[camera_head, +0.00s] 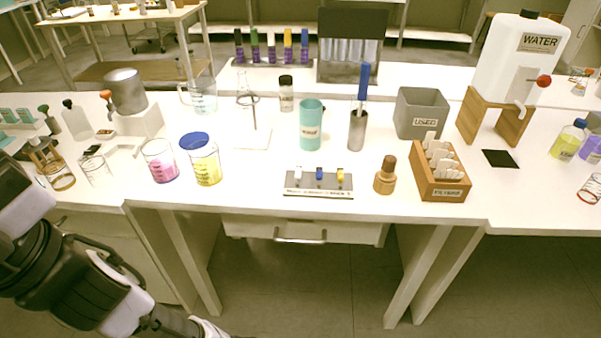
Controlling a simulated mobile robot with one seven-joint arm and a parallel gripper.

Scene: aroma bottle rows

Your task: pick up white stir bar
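The white stir bar (298,174) stands at the left end of a small grey holder (318,184) near the front edge of the table. A blue stir bar (319,173) is in the middle of the holder and a yellow one (340,174) at its right end. The holder has a label strip along its front that is too small to read. My arm comes in from the lower left, below and in front of the table, and runs out of the bottom of the picture. Its fingers do not show.
A brown bottle (385,176) and a wooden filter box (441,183) stand right of the holder. A turquoise bottle (311,127) and a metal cup (357,133) stand behind it. Yellow (206,169) and pink (161,167) beakers are to the left. The table between them and the holder is clear.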

